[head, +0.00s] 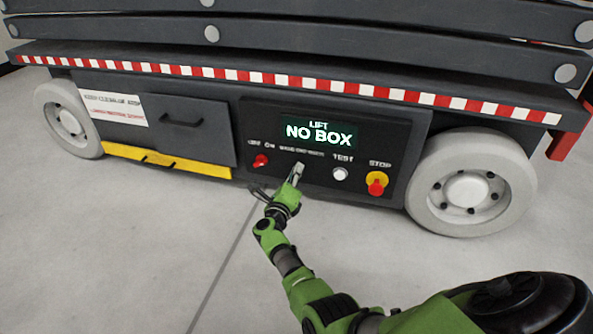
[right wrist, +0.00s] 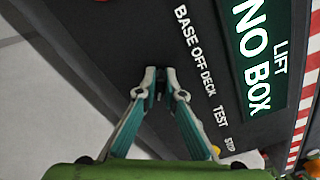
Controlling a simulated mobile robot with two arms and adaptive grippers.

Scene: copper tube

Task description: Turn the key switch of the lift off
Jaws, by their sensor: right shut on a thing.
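The lift's dark control panel (head: 250,115) faces me, and its lit display (head: 318,132) reads "LIFT NO BOX". The key switch is under the label that reads "BASE OFF DECK" in the right wrist view. My right gripper (head: 297,172) reaches up to the panel below this label and mostly covers the switch. In the right wrist view its two fingertips (right wrist: 160,78) are closed together on the small dark key (right wrist: 160,85) between them. The key's angle cannot be made out. My left gripper is not in view.
A red knob (head: 260,160) is left of my right gripper. A white TEST button (head: 340,173) and a red STOP button (head: 377,184) on a yellow base are to its right. Wheels (head: 470,188) stand at both ends of the lift. The floor in front is clear.

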